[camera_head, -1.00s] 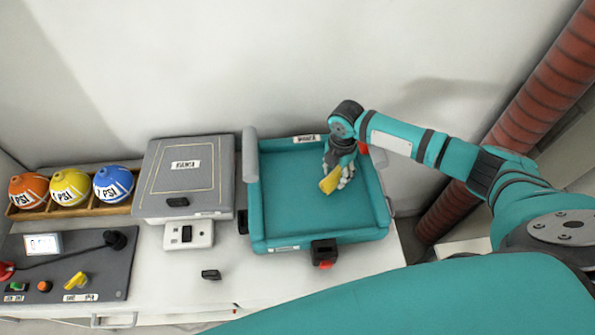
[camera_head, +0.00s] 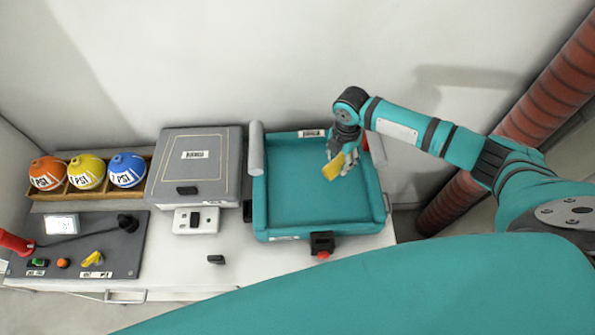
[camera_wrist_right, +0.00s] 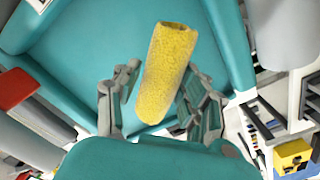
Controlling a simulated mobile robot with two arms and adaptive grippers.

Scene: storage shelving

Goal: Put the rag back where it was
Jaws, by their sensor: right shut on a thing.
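The rag (camera_head: 334,167) is a yellow, rolled piece of cloth. My right gripper (camera_head: 345,160) is shut on it and holds it over the right part of a teal padded tray (camera_head: 262,200). In the right wrist view the rag (camera_wrist_right: 166,75) stands out from between the two fingers of my right gripper (camera_wrist_right: 158,100), with the teal tray floor (camera_wrist_right: 95,50) behind it. I cannot tell the exact height of the rag above the tray floor. My left gripper is not in view.
Left of the tray stands a grey box (camera_head: 195,165) with a lid. Further left, orange, yellow and blue balls (camera_head: 126,170) sit in a wooden rack. A dark control panel (camera_head: 105,245) lies in front of them. A red ribbed pipe (camera_head: 545,110) rises at the right.

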